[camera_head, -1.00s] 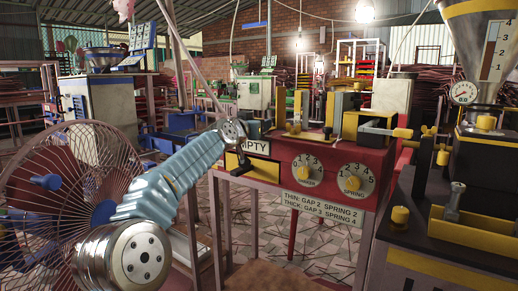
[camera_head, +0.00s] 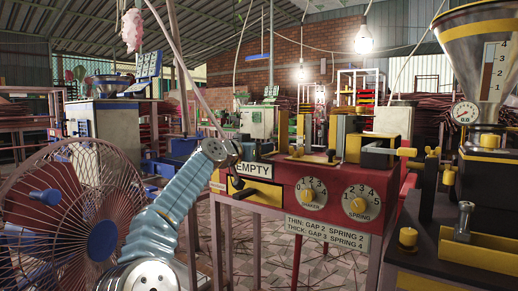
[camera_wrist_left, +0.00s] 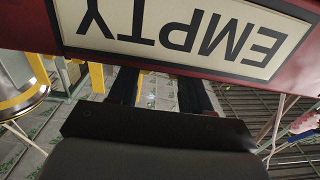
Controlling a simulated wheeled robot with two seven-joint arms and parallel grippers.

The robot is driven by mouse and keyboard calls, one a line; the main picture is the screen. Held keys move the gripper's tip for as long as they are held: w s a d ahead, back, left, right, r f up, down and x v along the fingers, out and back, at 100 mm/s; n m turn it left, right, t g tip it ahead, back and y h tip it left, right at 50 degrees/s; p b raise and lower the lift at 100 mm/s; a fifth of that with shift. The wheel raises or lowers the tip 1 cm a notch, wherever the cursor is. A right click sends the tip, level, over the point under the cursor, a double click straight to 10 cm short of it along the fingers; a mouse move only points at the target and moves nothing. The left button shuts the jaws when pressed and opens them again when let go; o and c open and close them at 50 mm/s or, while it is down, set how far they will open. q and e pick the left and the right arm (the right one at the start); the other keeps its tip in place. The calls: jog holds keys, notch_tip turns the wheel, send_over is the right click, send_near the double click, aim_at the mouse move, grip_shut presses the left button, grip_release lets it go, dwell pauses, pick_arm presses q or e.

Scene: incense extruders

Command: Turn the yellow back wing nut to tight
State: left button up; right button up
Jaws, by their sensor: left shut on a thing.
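Several yellow knob-like nuts show on the black machine at the right of the head view. One nut (camera_head: 406,152) is at its left side, and another (camera_head: 448,177) is lower and nearer; I cannot tell which is the back wing nut. My left gripper (camera_head: 236,183) is at the yellow drawer front (camera_head: 268,193) of the red machine, far left of these nuts. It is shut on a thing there. In the left wrist view the panel with the EMPTY label (camera_wrist_left: 185,30) hides the fingertips and what they hold. My right gripper is not in view.
The red machine (camera_head: 300,229) has two dials, marked shaker (camera_head: 312,193) and spring (camera_head: 361,204). A wire-cage fan (camera_head: 60,215) stands at the left. A metal hopper (camera_head: 488,60) with a gauge rises at the right. Tiled floor shows below the red machine.

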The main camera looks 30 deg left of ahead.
pick_arm(q)
jog(key=o, duration=1.1)
jog(key=shift+c, duration=0.2)
jog(key=shift+s, duration=0.25)
jog(key=s+a+b, duration=0.1)
jog(key=s+b, duration=0.1)
jog(key=s, duration=1.1)
jog(key=shift+s, duration=0.1)
